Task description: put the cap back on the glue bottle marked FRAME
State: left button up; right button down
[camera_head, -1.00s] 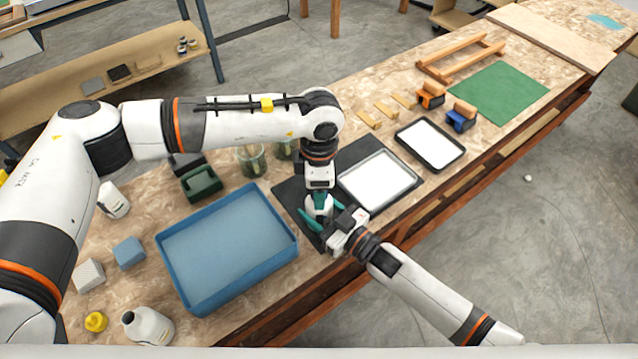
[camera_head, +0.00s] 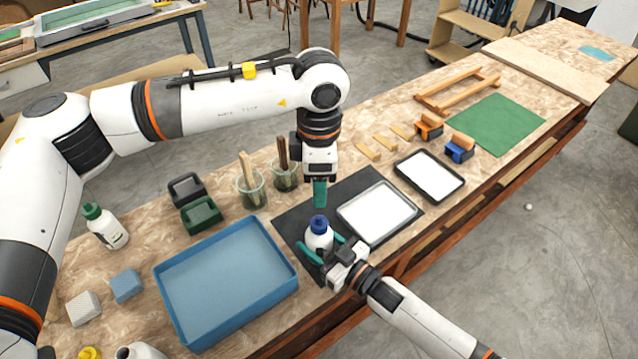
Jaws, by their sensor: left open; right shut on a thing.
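A white bottle (camera_head: 318,243) stands upright on the black mat (camera_head: 292,219), with a blue cap (camera_head: 319,225) sitting on its top. I cannot read its label. My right gripper (camera_head: 322,252) is shut around the bottle body from the front. My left gripper (camera_head: 320,194) is open and empty, just above the blue cap and apart from it, pointing down; its fingers are seen edge-on. A second white bottle (camera_head: 140,352) and a yellow cap (camera_head: 89,353) are cut off at the bottom left edge.
A blue tray (camera_head: 226,287) lies left of the mat. A green-capped bottle (camera_head: 105,228) stands at the far left. Glass jars with brushes (camera_head: 251,190) stand behind the mat. A white-filled tray (camera_head: 378,214) lies right of the bottle, and a black-rimmed tray (camera_head: 430,175) beyond it.

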jog(key=shift+c, duration=2.4)
grip_release()
pick_arm(q)
jog(key=shift+f+b, duration=0.9)
pick_arm(e)
jog(key=v, duration=1.2)
